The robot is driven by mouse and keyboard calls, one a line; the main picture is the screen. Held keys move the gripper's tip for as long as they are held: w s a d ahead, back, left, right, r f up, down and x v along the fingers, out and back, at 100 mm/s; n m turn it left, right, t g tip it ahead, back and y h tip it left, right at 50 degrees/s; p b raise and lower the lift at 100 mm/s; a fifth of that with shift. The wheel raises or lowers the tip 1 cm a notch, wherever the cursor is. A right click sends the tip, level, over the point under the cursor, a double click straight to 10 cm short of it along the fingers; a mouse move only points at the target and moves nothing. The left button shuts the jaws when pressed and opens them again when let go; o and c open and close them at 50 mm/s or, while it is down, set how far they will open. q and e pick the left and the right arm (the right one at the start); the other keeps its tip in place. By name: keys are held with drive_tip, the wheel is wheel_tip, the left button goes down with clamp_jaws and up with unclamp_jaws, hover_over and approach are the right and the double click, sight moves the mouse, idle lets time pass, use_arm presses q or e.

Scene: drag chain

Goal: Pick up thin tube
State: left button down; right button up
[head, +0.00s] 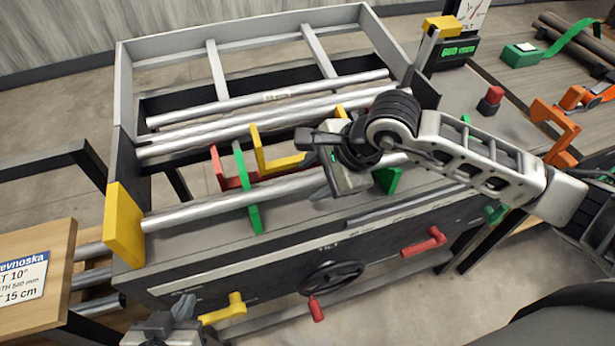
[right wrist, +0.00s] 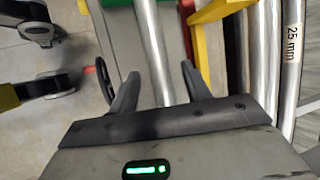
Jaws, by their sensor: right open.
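Several bare metal tubes lie lengthwise on the bench. The front tube (head: 195,212) runs from the yellow end plate to under my right gripper (head: 322,190); which tube is the thin one is not marked in view. In the right wrist view, my right gripper (right wrist: 160,78) is open, with a metal tube (right wrist: 153,38) running between its two fingers. Whether the fingers touch it cannot be told. A labelled tube (right wrist: 287,70) reading 25 mm lies to the right there. My left gripper (head: 172,325) is at the bottom left in the head view, low before the bench; its jaws are unclear.
A yellow end plate (head: 124,225) stands at the left end. Green (head: 246,188), red (head: 229,182) and yellow (head: 268,155) brackets stand among the tubes. A handwheel (head: 332,278) and coloured handles project from the bench front. A wooden board (head: 38,268) is at left.

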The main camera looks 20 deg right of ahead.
drive_tip(key=shift+f, duration=0.1)
drive_tip(key=shift+c, duration=0.3)
drive_tip(key=c, duration=1)
